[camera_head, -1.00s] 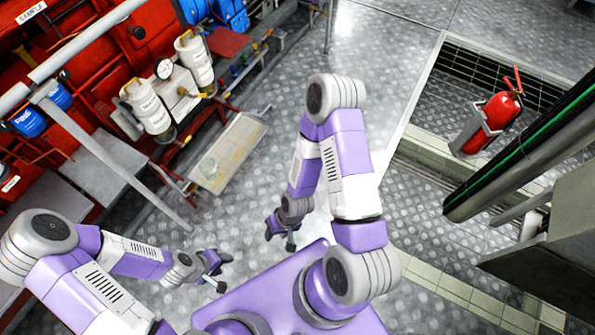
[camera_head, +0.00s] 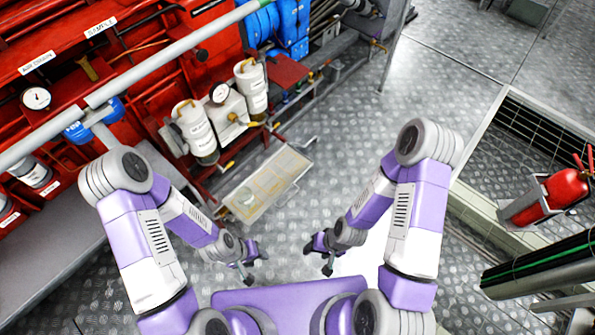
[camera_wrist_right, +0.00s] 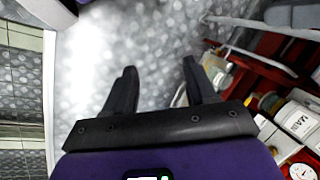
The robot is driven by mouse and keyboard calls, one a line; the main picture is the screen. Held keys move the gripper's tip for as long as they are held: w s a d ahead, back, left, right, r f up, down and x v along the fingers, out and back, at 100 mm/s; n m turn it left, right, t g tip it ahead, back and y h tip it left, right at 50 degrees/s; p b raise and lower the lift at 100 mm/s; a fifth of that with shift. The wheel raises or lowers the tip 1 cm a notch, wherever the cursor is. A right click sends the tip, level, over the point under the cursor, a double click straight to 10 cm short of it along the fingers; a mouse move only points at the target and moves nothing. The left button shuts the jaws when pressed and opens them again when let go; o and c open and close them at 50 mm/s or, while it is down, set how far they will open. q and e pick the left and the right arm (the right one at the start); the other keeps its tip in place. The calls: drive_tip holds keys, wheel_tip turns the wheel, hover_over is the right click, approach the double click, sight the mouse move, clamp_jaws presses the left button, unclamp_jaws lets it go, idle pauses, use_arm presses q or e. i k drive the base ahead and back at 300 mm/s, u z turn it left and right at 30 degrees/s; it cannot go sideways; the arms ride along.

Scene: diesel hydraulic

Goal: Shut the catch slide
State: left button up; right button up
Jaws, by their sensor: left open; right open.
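A pale, shallow rectangular tray (camera_head: 287,190), which seems to be the catch slide, sticks out low from the red machine over the floor. My right gripper (camera_head: 317,260) is open and empty, to the right of the left one and also apart from the tray. In the right wrist view my right gripper (camera_wrist_right: 160,66) shows two spread fingers with only floor between them.
Two white canisters (camera_head: 196,130) with a gauge (camera_head: 220,93) stand above the tray on the machine. A grey rail (camera_head: 170,55) runs along the machine front. A red fire extinguisher (camera_head: 560,190) stands at the right. The patterned metal floor (camera_head: 350,130) is clear between.

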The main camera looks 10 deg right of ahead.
sight(278, 173)
drive_tip(key=z, duration=0.1)
drive_tip(key=i, duration=0.15)
drive_tip(key=z, duration=0.55)
drive_tip(key=k, duration=1.3)
drive_tip(key=z, duration=0.5)
drive_tip(key=i, duration=1.05)
drive_tip(key=u, duration=1.2)
drive_tip(key=i, duration=0.8)
drive_tip(key=u, duration=0.7)
